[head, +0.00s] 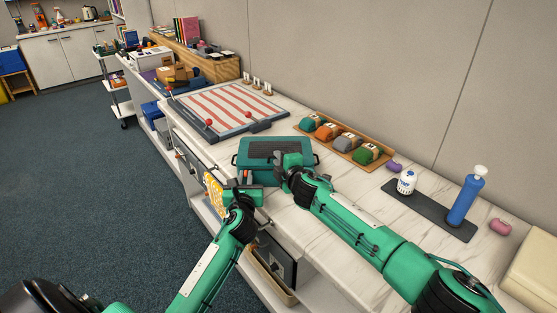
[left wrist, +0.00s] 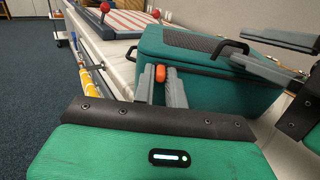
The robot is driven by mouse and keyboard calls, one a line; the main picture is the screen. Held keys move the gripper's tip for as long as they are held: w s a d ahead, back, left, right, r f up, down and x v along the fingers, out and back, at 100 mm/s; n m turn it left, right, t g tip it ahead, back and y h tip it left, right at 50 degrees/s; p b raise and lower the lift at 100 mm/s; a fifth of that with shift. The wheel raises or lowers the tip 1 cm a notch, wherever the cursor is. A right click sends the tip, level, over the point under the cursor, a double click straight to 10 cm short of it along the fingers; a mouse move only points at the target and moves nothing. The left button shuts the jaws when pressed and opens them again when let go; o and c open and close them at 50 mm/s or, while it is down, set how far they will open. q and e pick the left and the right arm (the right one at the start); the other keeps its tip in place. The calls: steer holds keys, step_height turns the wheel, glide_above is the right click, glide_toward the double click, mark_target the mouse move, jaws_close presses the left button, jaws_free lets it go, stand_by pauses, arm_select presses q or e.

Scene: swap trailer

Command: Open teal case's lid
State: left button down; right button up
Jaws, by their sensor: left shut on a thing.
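The teal case (head: 262,149) stands on the marble counter, and its lid looks closed. In the left wrist view the case (left wrist: 215,92) shows a dark panel and a black handle (left wrist: 229,47) on top. My left gripper (head: 246,190) is at the near side of the case. Its fingers (left wrist: 163,88) are shut on a small orange latch (left wrist: 160,73) at the case's front. My right gripper (head: 284,168) is at the case's right part, and its arm hides that corner. In the left wrist view its fingers (left wrist: 277,54) are apart, close to the handle; contact is unclear.
A striped board (head: 226,106) with red knobs lies left of the case. A wooden tray (head: 343,139) with several coloured bundles lies behind it to the right.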

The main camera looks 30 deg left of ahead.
steer(key=shift+w+a+f, duration=0.1)
steer(key=shift+w+a, duration=0.1)
steer(key=shift+a, duration=0.1)
jaws_close()
steer(key=r, duration=0.2)
steer(key=w+a+r, duration=0.1)
steer(key=r, duration=0.1)
steer(key=w+r, duration=0.1)
steer(key=r, duration=0.2)
steer(key=shift+w+a, duration=0.25)
